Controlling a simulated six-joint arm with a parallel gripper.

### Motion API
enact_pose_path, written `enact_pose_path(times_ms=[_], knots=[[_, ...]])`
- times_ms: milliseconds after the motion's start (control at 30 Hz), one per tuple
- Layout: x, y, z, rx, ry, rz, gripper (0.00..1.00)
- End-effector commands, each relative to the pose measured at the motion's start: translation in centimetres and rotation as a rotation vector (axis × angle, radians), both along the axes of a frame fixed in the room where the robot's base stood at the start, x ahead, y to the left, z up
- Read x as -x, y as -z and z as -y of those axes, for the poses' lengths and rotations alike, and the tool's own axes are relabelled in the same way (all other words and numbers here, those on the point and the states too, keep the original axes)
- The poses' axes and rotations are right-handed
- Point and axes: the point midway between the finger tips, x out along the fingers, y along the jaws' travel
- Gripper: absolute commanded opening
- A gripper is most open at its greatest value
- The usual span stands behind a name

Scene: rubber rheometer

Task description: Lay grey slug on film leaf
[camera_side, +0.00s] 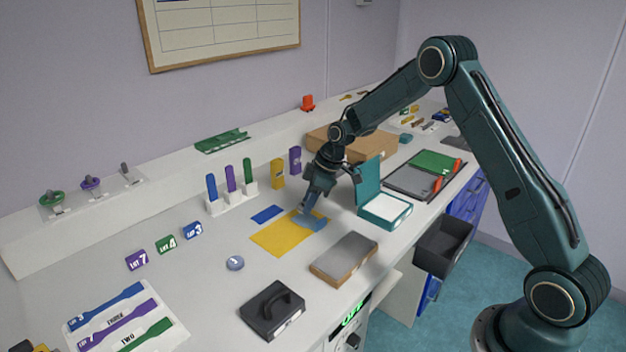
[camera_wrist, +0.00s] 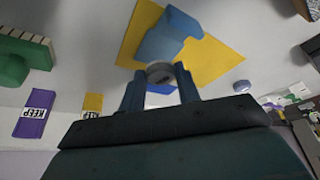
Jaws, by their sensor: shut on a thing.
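My gripper (camera_side: 309,212) is low over the right part of a flat yellow sheet (camera_side: 272,240). In the wrist view its blue fingers (camera_wrist: 160,78) are shut on the grey slug (camera_wrist: 159,70), a small round piece with a dark mark on its face. The slug is hidden by the fingers in the side view. The yellow sheet also shows in the wrist view (camera_wrist: 220,62), beyond the slug. A blue piece (camera_wrist: 168,36) lies over that sheet; I cannot tell whether it touches it. A smaller blue sheet (camera_side: 267,214) lies left of my gripper.
A teal open box (camera_side: 384,211) stands right of my gripper, and a grey-topped block (camera_side: 344,259) in front. A rack of coloured handles (camera_side: 230,201) and yellow and purple blocks (camera_side: 278,174) stand behind. A round grey piece (camera_side: 235,263) and a black case (camera_side: 272,311) lie nearer the front.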

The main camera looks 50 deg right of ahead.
Motion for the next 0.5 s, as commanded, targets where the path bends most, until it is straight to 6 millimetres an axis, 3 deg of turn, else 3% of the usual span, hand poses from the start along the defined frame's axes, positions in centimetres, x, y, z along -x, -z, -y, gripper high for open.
enact_pose_path(times_ms=[200, 500], knots=[[0.0, 2.3, 0.0, -0.001, 0.0, -0.002, 0.11], [0.0, 2.5, 0.0, 0.0, 0.0, 0.0, 0.11]])
